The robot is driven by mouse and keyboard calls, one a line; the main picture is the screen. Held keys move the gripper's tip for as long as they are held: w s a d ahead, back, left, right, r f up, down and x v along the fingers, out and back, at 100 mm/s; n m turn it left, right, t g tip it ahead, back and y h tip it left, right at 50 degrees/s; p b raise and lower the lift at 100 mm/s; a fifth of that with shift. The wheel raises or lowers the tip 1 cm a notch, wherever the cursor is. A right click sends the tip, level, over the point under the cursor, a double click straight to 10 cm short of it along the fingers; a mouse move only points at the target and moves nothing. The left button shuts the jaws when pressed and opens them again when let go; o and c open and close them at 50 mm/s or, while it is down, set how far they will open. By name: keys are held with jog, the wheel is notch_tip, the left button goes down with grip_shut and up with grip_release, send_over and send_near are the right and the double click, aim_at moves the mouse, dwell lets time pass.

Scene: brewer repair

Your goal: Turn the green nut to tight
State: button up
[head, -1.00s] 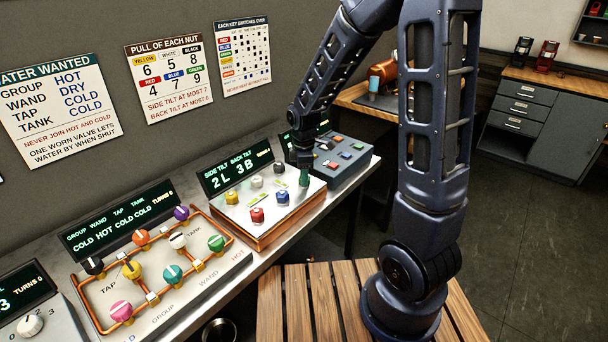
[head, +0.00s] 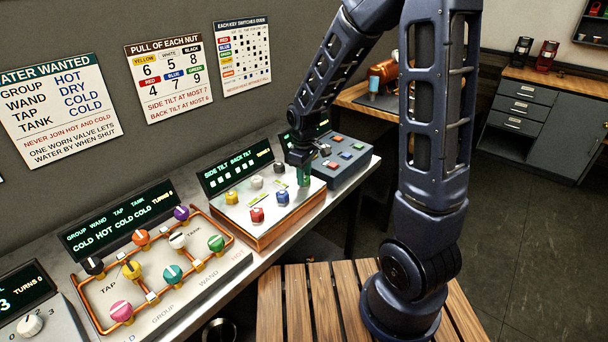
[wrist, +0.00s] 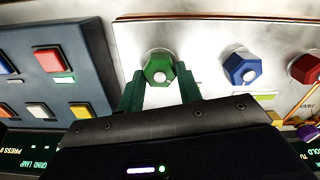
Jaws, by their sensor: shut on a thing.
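The green nut (wrist: 158,68) is a hexagonal knob with a pale centre on the nut panel (wrist: 205,42). In the wrist view it sits between the green fingers of my gripper (wrist: 160,82), which are shut on it. In the head view my gripper (head: 303,176) points down at the right end of the panel and mostly hides the green nut. The blue nut (head: 282,197), red nut (head: 257,215) and yellow nut (head: 231,197) stand on the same panel, with white and black ones behind. The tilt display (head: 236,172) shows a row of pale blocks in place of readings.
A key box (head: 345,160) with coloured buttons stands close to the right of the nut panel. The valve board (head: 165,275) with pipes and coloured knobs is to the left. A wall chart (head: 168,80) lists each nut's pull: green 9, side tilt at most 7, back tilt at most 6.

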aim_at(305, 177)
jog(key=m, duration=0.5)
jog(key=shift+m, duration=0.3)
jog(key=m, duration=0.5)
jog(key=shift+w+m, duration=0.1)
jog(key=shift+m, duration=0.2)
jog(key=o, duration=1)
notch_tip(305, 177, up, 11)
jog(key=shift+d, duration=0.1)
dwell(0.3)
jog(key=s+d+r+t, duration=0.2)
jog(key=s+d+r, duration=0.3)
jog(key=s+d, duration=0.3)
jog(key=s+d+r+t, duration=0.2)
jog(key=s+d+r, duration=0.4)
jog(key=d, duration=0.6)
jog(key=shift+s+d+t, duration=0.2)
jog(key=shift+s+t, duration=0.1)
jog(key=shift+s, duration=0.65)
